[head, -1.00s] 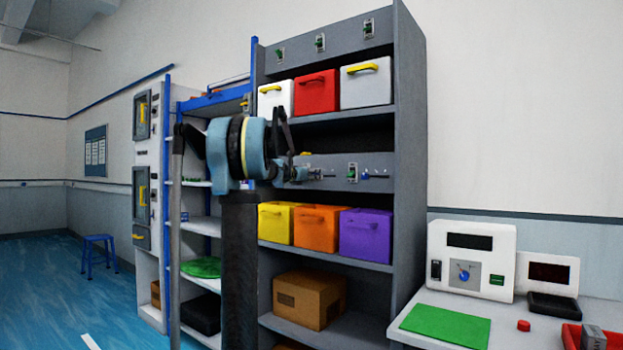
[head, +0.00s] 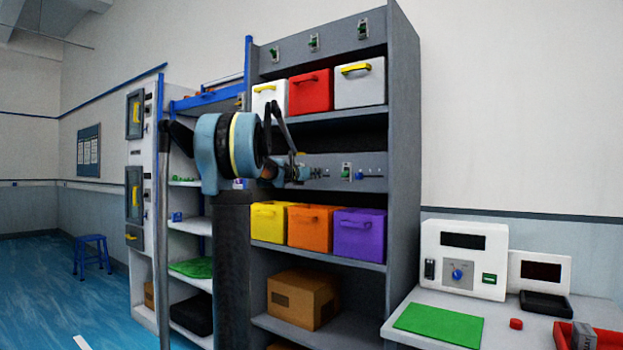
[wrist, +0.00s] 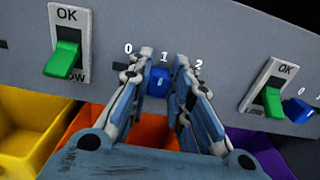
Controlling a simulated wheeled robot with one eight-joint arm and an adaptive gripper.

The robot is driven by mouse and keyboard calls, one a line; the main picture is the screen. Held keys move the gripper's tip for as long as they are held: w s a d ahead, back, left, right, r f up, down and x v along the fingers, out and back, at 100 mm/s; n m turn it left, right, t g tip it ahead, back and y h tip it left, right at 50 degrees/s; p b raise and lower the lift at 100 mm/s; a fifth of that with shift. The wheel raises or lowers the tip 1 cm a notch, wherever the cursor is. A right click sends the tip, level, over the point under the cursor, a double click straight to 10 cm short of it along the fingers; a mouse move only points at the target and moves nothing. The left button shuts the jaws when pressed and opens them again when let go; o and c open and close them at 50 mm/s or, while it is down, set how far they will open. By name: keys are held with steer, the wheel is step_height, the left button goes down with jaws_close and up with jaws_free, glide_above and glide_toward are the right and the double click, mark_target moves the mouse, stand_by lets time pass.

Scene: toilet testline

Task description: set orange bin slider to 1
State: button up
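The orange bin (head: 309,231) sits on the middle shelf between a yellow and a purple bin. Above it is a grey panel with a slider marked 0, 1 and 2. The slider's blue knob (wrist: 158,82) stands below the mark 1 in the wrist view. My gripper (wrist: 164,64) has one finger on each side of this knob. The left finger is close against it, and a narrow gap shows at the right finger. Contact is not clear. In the head view my gripper (head: 300,174) is at the panel, and the arm hides part of the shelf.
A green toggle (wrist: 62,58) is left of the slider, and another green toggle (wrist: 272,100) is to the right. Another blue slider knob (wrist: 302,110) is at the right edge. A desk (head: 400,335) with instruments stands right of the shelf.

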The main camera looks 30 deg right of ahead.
steer(key=shift+o, duration=1.4)
steer(key=v, duration=1.2)
steer(key=shift+f, duration=0.15)
